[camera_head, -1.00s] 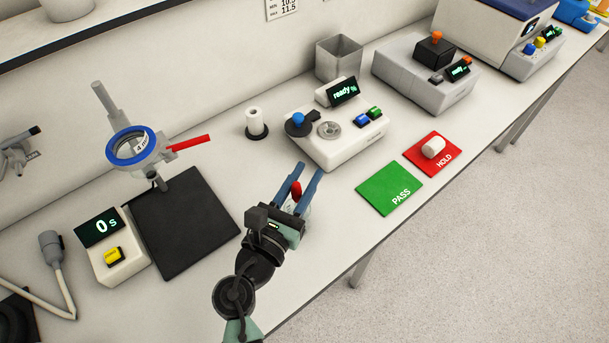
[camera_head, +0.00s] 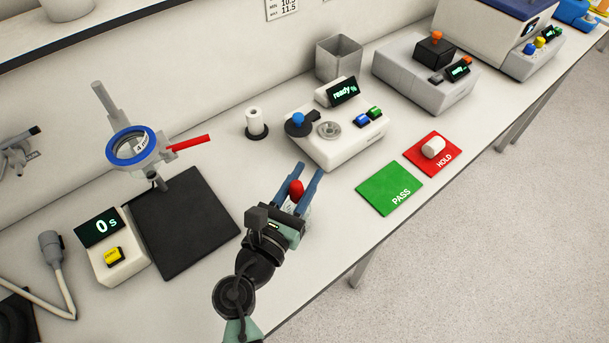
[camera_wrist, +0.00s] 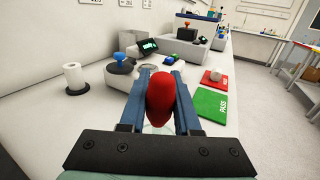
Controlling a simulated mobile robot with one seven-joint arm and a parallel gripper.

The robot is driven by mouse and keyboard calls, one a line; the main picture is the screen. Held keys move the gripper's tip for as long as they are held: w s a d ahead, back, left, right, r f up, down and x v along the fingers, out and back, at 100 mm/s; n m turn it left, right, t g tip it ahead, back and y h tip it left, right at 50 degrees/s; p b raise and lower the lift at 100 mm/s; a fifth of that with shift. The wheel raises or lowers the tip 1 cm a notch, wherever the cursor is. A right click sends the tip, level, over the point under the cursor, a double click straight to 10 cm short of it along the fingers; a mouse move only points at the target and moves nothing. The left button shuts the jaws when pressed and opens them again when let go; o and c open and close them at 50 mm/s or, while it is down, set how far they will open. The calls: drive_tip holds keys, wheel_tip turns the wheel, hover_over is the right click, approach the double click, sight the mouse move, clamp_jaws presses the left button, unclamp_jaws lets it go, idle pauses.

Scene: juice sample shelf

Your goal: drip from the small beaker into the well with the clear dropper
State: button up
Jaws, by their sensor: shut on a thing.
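A red rubber bulb (camera_head: 296,188), which looks like the top of the dropper, is between the fingers of my gripper (camera_head: 308,169). My gripper is shut on it; in the wrist view the bulb (camera_wrist: 162,97) fills the space between the two blue fingers. The dropper's clear tube is hidden below the bulb. A sliver of clear glass (camera_head: 309,210) shows beside the right finger, perhaps the small beaker, mostly hidden by my gripper. The round metal well (camera_head: 329,129) is on top of the white meter (camera_head: 345,150), beyond my fingertips. The meter's display reads "ready %".
A white roll (camera_head: 256,121) stands left of the meter. A green PASS mat (camera_head: 382,190) and a red HOLD mat (camera_head: 418,160) with a white piece lie to the right. A black mat (camera_head: 185,235) lies left. Bench is clear between my gripper and the meter.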

drive_tip(key=shift+r, duration=0.1)
idle(0.3)
wheel_tip(320, 180, up, 10)
drive_tip(key=p, duration=1)
drive_tip(key=shift+p, duration=0.3)
